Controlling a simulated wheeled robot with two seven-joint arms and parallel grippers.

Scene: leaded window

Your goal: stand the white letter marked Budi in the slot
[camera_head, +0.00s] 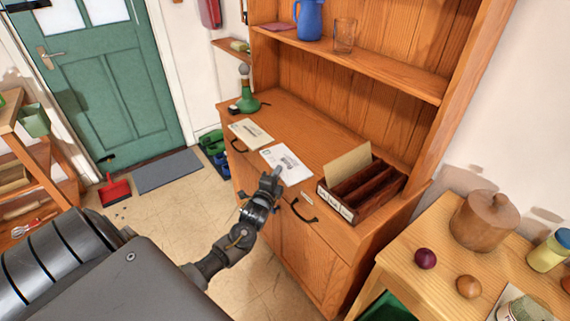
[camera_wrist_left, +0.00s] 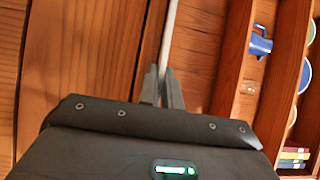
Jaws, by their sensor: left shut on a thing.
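A white letter (camera_head: 287,164) with small unreadable print is at the front edge of the dresser top. My left gripper (camera_head: 271,182) is shut on its near edge. In the left wrist view the fingers (camera_wrist_left: 163,88) pinch the letter (camera_wrist_left: 171,38), seen edge-on as a thin pale strip. I cannot tell whether it still touches the wood. The dark wooden letter rack (camera_head: 378,200) stands to the right, with pale labels on its front and several slots. A cream envelope (camera_head: 346,166) stands in its left slot; the other slots look empty. My right gripper is not in view.
Another cream letter (camera_head: 250,133) lies flat on the dresser top, left of the white one. A green lamp-like object (camera_head: 247,101) stands behind it. A shelf (camera_head: 380,67) with a blue jug (camera_head: 309,20) and a glass (camera_head: 344,36) overhangs the back.

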